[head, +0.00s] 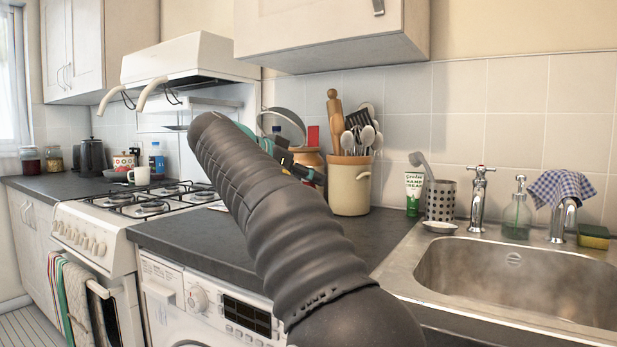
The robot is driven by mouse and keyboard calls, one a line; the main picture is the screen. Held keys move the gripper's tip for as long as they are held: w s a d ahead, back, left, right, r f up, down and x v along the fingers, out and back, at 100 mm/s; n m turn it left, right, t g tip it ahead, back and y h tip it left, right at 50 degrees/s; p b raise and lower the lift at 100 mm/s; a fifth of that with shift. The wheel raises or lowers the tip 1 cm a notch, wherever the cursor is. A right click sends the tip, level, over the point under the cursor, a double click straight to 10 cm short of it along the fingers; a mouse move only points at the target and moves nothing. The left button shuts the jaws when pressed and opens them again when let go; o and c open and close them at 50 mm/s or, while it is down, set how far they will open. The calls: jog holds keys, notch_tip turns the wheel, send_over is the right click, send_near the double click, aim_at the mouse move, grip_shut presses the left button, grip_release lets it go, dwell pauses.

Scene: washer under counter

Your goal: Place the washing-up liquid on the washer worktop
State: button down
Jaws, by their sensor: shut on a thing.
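My gripper (307,174) shows only in part, as dark and teal pieces beyond my dark arm, above the back of the worktop. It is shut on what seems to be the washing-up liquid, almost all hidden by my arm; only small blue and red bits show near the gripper. I cannot tell whether it touches the worktop. The dark grey washer worktop (195,237) runs from the cooker to the sink, above the white washer (205,305). My arm covers its middle.
A utensil crock (349,190) stands at the back of the worktop, with an orange-brown jar (308,158) beside it. The cooker (95,235) is left. The steel sink (520,275) is right, with a green-white tube (413,193) behind its edge. The worktop's front left is clear.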

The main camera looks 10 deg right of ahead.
jog(key=shift+f, duration=0.15)
jog(key=c, duration=0.9)
grip_release()
jog(key=shift+o, duration=0.2)
jog(key=shift+r, duration=0.25)
jog(key=v, duration=1.2)
